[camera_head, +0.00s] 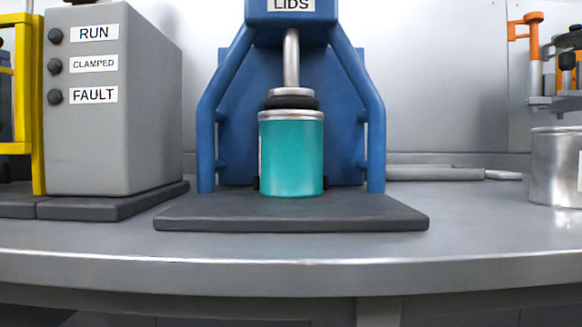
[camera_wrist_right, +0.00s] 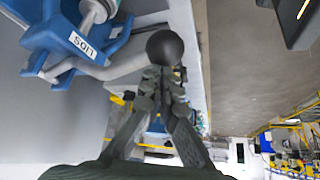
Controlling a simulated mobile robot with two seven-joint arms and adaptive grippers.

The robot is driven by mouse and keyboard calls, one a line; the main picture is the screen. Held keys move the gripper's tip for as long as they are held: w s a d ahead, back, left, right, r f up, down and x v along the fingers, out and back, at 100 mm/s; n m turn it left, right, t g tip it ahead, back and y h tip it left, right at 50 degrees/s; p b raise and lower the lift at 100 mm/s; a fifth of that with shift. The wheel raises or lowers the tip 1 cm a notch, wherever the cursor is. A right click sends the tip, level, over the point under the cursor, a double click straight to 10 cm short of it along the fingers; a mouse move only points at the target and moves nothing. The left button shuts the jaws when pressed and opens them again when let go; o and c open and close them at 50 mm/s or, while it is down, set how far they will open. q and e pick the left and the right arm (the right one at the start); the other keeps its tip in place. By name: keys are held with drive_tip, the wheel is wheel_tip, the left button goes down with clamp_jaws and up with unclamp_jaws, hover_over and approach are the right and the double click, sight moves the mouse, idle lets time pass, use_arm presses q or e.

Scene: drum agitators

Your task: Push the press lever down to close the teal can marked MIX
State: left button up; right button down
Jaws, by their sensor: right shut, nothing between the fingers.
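The teal can (camera_head: 291,155) stands upright on the dark base of the blue press (camera_head: 373,100), which is labelled LIDS. No MIX marking is readable from here. The black press pad (camera_head: 290,102) is at the can's silver top, below a steel rod (camera_head: 291,58); I cannot tell whether it presses on a lid. In the right wrist view, the press lever (camera_wrist_right: 110,70) is a grey bar ending in a black ball knob (camera_wrist_right: 165,47). My right gripper (camera_wrist_right: 160,75) is shut and empty, its fingertips close to the knob; contact is unclear. My left gripper is not in view.
A grey control box (camera_head: 90,130) with RUN, CLAMPED and FAULT labels stands left of the press, beside a yellow frame (camera_head: 38,110). A metal container (camera_head: 556,165) stands at the right. The bench front (camera_head: 300,248) is clear.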

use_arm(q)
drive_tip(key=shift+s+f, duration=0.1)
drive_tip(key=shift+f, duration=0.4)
use_arm(e)
drive_tip(key=shift+f, duration=0.45)
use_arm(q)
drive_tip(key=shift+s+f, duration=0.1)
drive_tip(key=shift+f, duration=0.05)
